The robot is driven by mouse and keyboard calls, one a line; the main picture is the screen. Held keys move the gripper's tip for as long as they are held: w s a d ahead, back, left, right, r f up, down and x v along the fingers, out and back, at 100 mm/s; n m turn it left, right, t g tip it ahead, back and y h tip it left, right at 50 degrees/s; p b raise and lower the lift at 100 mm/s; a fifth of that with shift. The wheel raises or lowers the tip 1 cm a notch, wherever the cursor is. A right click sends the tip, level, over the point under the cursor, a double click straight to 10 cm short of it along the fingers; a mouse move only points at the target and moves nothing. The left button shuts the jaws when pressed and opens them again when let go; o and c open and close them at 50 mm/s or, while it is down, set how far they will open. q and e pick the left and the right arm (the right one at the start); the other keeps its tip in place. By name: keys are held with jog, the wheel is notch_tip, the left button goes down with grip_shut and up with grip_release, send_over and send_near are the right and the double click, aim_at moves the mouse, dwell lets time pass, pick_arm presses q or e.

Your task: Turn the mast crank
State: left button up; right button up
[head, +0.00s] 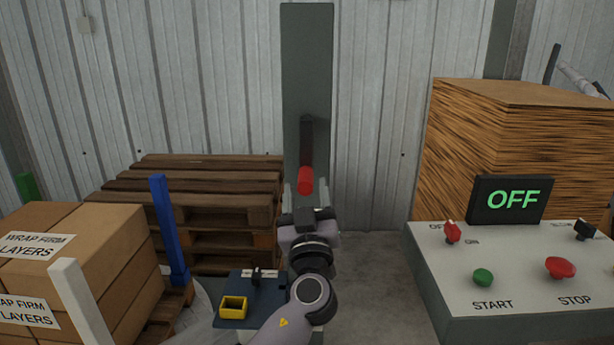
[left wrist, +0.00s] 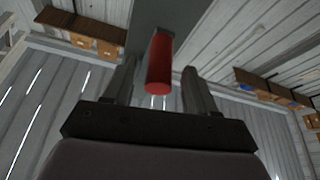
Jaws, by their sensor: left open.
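The mast (head: 307,60) is a tall dark grey-green column in the middle of the head view. Its crank has a dark arm (head: 307,145) and a red handle (head: 306,181) that points toward me. My left gripper (head: 305,195) is in front of the mast, with its fingers at the red handle. In the left wrist view the red handle (left wrist: 159,64) lies between the two open fingers of my left gripper (left wrist: 158,85), with a gap visible on each side. My right gripper is not in view.
A control panel (head: 520,262) with an OFF display (head: 511,200) stands at the right, before a wood-grained block (head: 520,140). Stacked pallets (head: 215,190), a blue post (head: 169,230) and labelled cartons (head: 75,260) are at the left. Bare floor (head: 370,280) lies right of my left arm.

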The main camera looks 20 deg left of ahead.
aim_at(306, 153)
pick_arm(q)
jog(key=shift+x, duration=1.45)
grip_shut()
jog(key=shift+f, duration=0.1)
